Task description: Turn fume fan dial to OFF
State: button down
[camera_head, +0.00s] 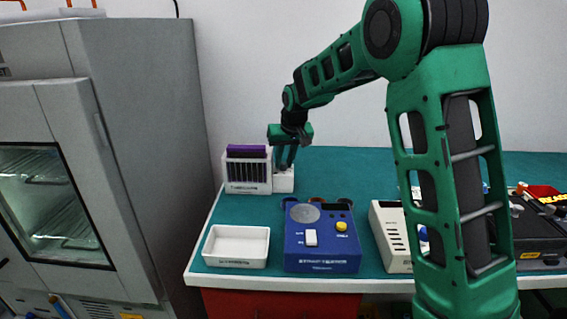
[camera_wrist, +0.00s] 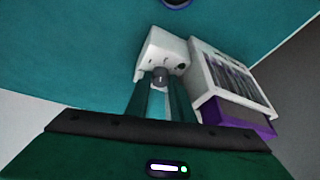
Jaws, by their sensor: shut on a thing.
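The small white box (camera_head: 284,183) with a dial stands on the table's back left, beside a dark-slotted rack. In the wrist view the white box (camera_wrist: 166,50) shows a dark grey round dial (camera_wrist: 160,76) on its face. My gripper (camera_head: 286,165) reaches down to the box, and in the wrist view its two green fingers (camera_wrist: 160,95) sit on either side of the dial. The fingers are shut on the dial. The dial's pointer and the marks around it are too small to read.
A white rack with purple on top (camera_head: 247,170) stands close left of the box. A white tray (camera_head: 237,261), a blue unit (camera_head: 321,260) and a white slotted unit (camera_head: 392,258) are nearer the front. A tall grey cabinet (camera_head: 140,130) borders the table's left.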

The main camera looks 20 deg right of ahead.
jog(key=n, duration=0.1)
jog(key=n+y, duration=0.1)
jog(key=n, duration=0.2)
jog(key=shift+w+d+n+g+y, duration=0.1)
jog(key=shift+d+n+g+y, duration=0.2)
jog(key=shift+n+y, duration=0.1)
jog(key=n+g+y, duration=0.1)
jog(key=n, duration=0.3)
jog(key=shift+w+d+n, duration=0.1)
jog(key=shift+n, duration=0.2)
jog(key=n+g, duration=0.1)
jog(key=n, duration=0.1)
jog(key=n+y, duration=0.1)
jog(key=n, duration=0.1)
jog(key=shift+w+g, duration=0.15)
jog(key=shift+g, duration=0.25)
jog(key=shift+w+n+g, duration=0.1)
jog(key=shift+n+g, duration=0.4)
jog(key=shift+n, duration=1.1)
jog(key=shift+r, duration=0.1)
jog(key=c, duration=1.8)
grip_release()
jog(key=shift+c, duration=0.2)
jog(key=v, duration=1)
jog(key=shift+w+d+r, duration=0.2)
jog(key=shift+d+r, duration=0.05)
jog(key=shift+d, duration=0.05)
